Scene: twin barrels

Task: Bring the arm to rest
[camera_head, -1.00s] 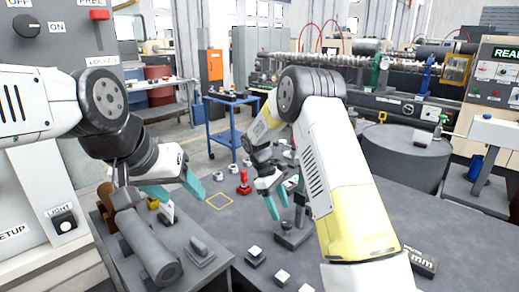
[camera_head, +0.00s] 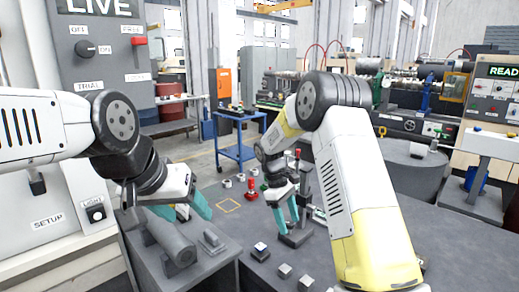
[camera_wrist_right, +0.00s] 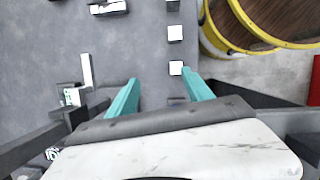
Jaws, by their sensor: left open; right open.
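My left gripper (camera_head: 180,210) is in the head view, above or in front of the small grey bench on the left. Its teal fingers are apart and hold nothing that I can see. My right gripper (camera_head: 285,213) points down over the dark table, beside a grey block stand (camera_head: 296,238). Its fingers are apart. In the right wrist view the right gripper (camera_wrist_right: 162,90) is open, with bare grey table between its fingertips. I cannot tell its exact height above the table.
A grey cylinder (camera_head: 172,243) lies on the left bench. Small white-topped blocks (camera_head: 260,250) line the table's front. In the right wrist view, a yellow-rimmed round thing (camera_wrist_right: 215,35) is beyond the table's edge.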

